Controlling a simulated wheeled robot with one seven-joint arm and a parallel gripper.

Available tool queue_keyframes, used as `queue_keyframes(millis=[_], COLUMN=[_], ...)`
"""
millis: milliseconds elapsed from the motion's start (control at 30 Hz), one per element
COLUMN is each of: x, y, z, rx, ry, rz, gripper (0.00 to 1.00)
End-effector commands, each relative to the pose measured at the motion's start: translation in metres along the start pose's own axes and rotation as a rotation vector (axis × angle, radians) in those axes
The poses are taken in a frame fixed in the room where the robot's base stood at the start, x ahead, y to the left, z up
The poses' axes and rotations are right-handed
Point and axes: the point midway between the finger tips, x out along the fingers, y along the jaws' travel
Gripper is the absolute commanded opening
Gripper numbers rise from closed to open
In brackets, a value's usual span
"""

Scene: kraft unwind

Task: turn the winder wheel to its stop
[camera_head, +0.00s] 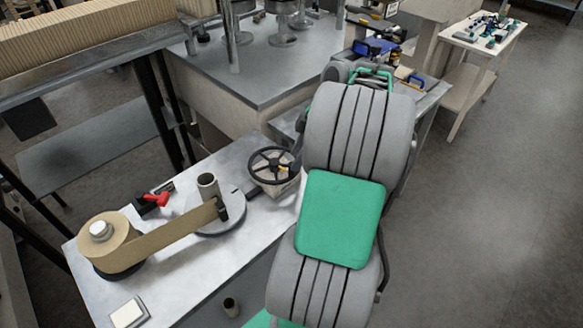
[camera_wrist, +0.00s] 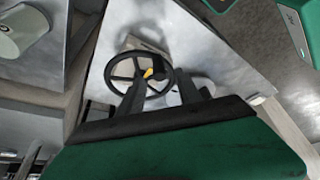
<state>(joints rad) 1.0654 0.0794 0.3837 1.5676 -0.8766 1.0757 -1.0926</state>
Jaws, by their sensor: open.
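The dark winder wheel (camera_head: 272,166), with several spokes, sits on a light block at the far right corner of the metal bench. It also shows in the wrist view (camera_wrist: 137,77), with a yellow spot by its hub. My gripper (camera_wrist: 164,80) is open, its two dark fingers pointing toward the wheel. They overlap the wheel's near and right part in the picture; I cannot tell whether they touch it. In the head view my grey arm with its green pad hides the gripper. A brown kraft roll (camera_head: 108,243) runs a paper strip (camera_head: 170,233) to an upright core tube (camera_head: 208,186).
A red-and-black tool (camera_head: 155,199) and a white pad (camera_head: 128,312) lie on the bench (camera_head: 200,268). A larger machine table (camera_head: 265,75) stands behind the wheel. A cart with small parts (camera_head: 484,33) stands at the back right. The floor at right is clear.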

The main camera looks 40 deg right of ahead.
Motion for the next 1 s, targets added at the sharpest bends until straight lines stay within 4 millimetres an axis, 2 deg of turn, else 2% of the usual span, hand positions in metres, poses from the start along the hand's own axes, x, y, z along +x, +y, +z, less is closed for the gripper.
queue_keyframes(millis=[100,200,533,1000], x=[0.024,0.037,0.043,0.043], y=[-0.001,0.000,0.000,0.000], z=[-0.001,-0.001,-0.001,-0.001], rx=[0.000,0.000,0.002,0.002], ry=[0.000,0.000,-0.002,-0.001], rz=[-0.002,-0.001,0.002,0.002], gripper=[0.41,0.41,0.41,0.02])
